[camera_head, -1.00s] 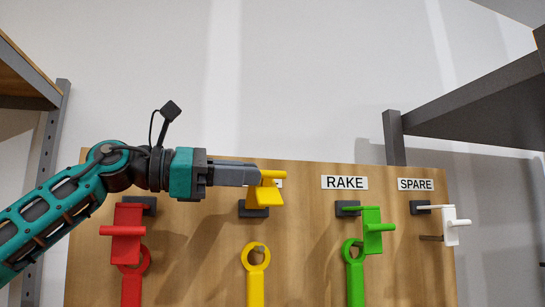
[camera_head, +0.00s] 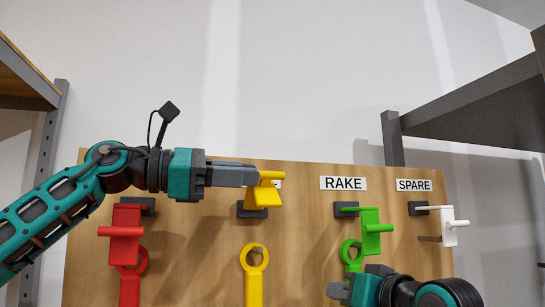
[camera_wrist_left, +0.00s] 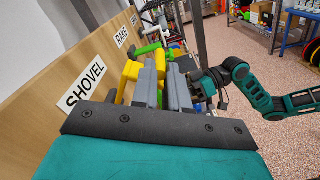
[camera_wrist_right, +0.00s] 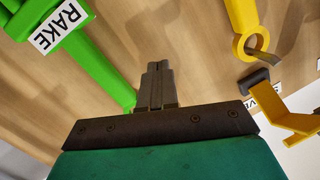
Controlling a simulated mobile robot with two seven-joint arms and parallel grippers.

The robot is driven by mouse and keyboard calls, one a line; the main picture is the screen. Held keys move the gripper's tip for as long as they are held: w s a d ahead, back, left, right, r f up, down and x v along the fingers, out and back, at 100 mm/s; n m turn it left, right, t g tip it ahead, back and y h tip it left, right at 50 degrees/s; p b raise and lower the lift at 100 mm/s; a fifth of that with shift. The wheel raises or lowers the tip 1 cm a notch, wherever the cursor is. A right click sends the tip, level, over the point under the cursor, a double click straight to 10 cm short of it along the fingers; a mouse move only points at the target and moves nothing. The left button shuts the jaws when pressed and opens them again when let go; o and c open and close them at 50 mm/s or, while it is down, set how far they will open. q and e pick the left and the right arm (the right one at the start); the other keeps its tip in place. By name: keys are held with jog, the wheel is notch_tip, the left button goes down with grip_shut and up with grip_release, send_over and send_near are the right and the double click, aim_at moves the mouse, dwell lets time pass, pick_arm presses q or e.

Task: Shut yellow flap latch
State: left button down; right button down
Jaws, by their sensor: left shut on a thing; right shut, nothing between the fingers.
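The yellow flap latch (camera_head: 267,196) sits on a dark mount (camera_head: 247,213) on the wooden board, above the yellow handle hung by its ring (camera_head: 255,257). The flap appears raised, sticking up and out from the board. My left gripper (camera_head: 254,177) is shut on the flap's upper bar. In the left wrist view its fingers (camera_wrist_left: 162,84) are close against the yellow flap (camera_wrist_left: 130,72). My right gripper (camera_head: 334,290) is low on the right, below the green flap. In the right wrist view its fingers (camera_wrist_right: 157,85) are shut and empty, with the yellow flap (camera_wrist_right: 295,122) off to the right.
A red flap (camera_head: 122,235) is to the left, a green flap (camera_head: 373,232) and a white flap (camera_head: 450,226) to the right. RAKE (camera_head: 343,184) and SPARE (camera_head: 414,185) labels mark the board. Dark shelves (camera_head: 480,95) jut in at upper right.

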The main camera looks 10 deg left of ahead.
jog(key=s+a+r+n+g, duration=0.15)
jog(key=s+r, duration=0.25)
jog(key=r, duration=0.4)
jog(key=s+a+r+n+t, duration=0.1)
jog(key=s+a+r, duration=0.2)
jog(key=r, duration=0.6)
jog(key=s+a+r+h, duration=0.2)
jog(key=s+r+h, duration=0.1)
jog(key=s+r, duration=0.9)
send_near(268, 174)
jog(key=w+a, duration=0.3)
jog(key=w, duration=0.3)
jog(key=shift+w+f, duration=0.1)
jog(key=shift+f, duration=0.2)
jog(key=shift+f+t, duration=0.45)
jog(key=shift+f, duration=0.3)
pick_arm(q)
jog(key=c, duration=1.4)
grip_release()
